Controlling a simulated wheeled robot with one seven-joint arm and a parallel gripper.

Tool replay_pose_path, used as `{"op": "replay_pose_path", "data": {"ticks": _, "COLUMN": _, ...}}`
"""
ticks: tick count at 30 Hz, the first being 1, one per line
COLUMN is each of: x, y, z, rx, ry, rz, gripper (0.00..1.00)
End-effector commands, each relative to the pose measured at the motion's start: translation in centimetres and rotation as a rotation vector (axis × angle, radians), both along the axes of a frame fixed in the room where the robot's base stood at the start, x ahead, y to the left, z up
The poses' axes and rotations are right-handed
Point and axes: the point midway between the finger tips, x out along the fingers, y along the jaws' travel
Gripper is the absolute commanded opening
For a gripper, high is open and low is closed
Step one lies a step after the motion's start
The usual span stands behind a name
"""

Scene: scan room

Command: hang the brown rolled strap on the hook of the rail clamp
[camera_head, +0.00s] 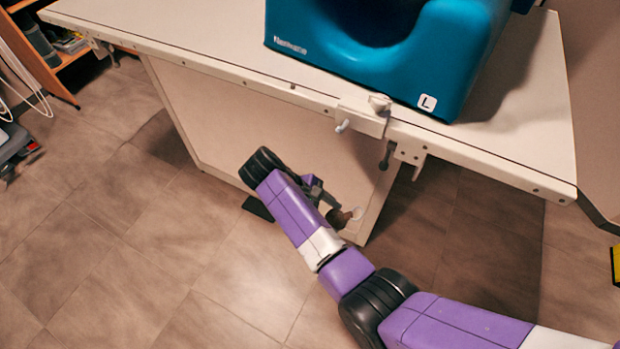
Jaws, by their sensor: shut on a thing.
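The rail clamp (361,120) is a pale block on the table's side rail, with a knob on top and a small pale hook-like peg (343,126) sticking out at its left. My gripper (333,206) is below the rail, in front of the table's base panel, partly hidden behind my purple arm. It is shut on a small brown thing, which looks like the brown rolled strap (339,218). The strap is apart from the clamp and well below it. The strap's full shape and the fingertips are hard to make out.
A blue moulded block (400,60) marked "L" stands on the white table (215,32). A metal bracket (410,153) hangs from the rail right of the clamp. Wooden shelves (66,58) stand at upper left. The tiled floor at lower left is clear.

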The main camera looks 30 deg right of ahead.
Motion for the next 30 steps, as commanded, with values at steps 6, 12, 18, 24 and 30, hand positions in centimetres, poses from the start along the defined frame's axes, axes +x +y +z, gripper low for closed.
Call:
{"op": "replay_pose_path", "data": {"ticks": 6, "x": -1.3, "y": 0.2, "z": 5.1, "rx": -0.209, "ry": 0.087, "rz": 0.274, "gripper": 0.07}}
{"op": "replay_pose_path", "data": {"ticks": 12, "x": -2.4, "y": 1.1, "z": 9.5, "rx": -0.406, "ry": 0.114, "rz": 0.508, "gripper": 0.07}}
{"op": "replay_pose_path", "data": {"ticks": 18, "x": -3.5, "y": 3.1, "z": 15.6, "rx": -0.648, "ry": 0.085, "rz": 0.767, "gripper": 0.07}}
{"op": "replay_pose_path", "data": {"ticks": 24, "x": -4.7, "y": 6.1, "z": 21.3, "rx": -0.840, "ry": 0.013, "rz": 0.956, "gripper": 0.07}}
{"op": "replay_pose_path", "data": {"ticks": 30, "x": -5.5, "y": 8.2, "z": 24.2, "rx": -0.936, "ry": -0.040, "rz": 1.044, "gripper": 0.07}}
